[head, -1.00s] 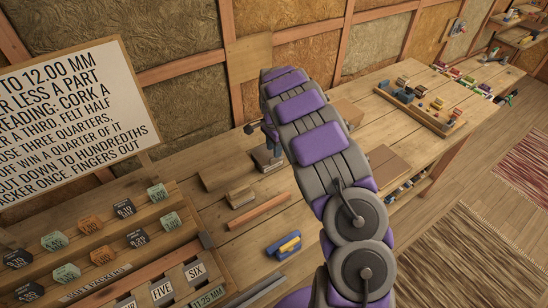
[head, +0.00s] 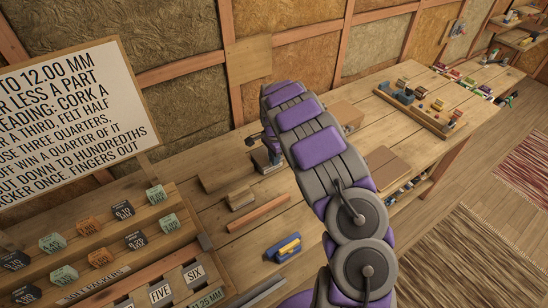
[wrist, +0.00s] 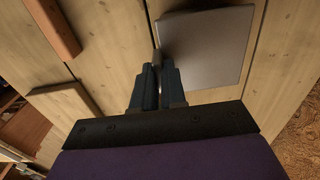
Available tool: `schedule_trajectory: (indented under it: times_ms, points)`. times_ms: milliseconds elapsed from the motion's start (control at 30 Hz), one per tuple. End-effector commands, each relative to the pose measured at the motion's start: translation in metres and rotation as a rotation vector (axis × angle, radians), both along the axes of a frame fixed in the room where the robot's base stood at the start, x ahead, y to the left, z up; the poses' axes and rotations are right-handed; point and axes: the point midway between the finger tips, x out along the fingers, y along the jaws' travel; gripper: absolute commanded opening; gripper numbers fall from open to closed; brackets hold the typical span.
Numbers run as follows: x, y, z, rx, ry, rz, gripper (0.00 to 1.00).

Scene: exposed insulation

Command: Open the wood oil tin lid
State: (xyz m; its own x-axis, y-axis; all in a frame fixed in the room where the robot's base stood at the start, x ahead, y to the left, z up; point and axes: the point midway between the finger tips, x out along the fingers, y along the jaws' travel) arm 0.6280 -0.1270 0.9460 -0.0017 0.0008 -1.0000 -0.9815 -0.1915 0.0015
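A grey, flat, square-edged surface (wrist: 212,45), which looks like the top of the tin, lies just beyond my fingers in the wrist view. Its label is not readable. In the head view a small dark box-like thing (head: 262,161), probably the same tin, stands on the bench under my arm's end and is partly hidden. My gripper (wrist: 157,75) is at the near left edge of the grey surface. Its two dark fingers are close together with a thin grey piece between them. I cannot tell if they press on it.
The wooden bench (head: 222,212) carries wood blocks (head: 240,198), a blue tray with a yellow piece (head: 284,247) and a box of small parts (head: 420,108). A sign board (head: 65,120) and sloped rack (head: 100,250) stand at left. Bare bench lies around the tin.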

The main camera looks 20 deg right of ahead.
Motion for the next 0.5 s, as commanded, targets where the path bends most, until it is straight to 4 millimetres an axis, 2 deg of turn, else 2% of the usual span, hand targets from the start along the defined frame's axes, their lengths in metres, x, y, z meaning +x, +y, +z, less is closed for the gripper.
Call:
schedule_trajectory:
  times_ms: [100, 500]
  points:
    - [0.0006, 0.0002, 0.0001, 0.000, -0.002, 0.000, 0.00]
    - [0.0012, 0.0003, 0.0001, 0.000, -0.002, 0.000, 0.00]
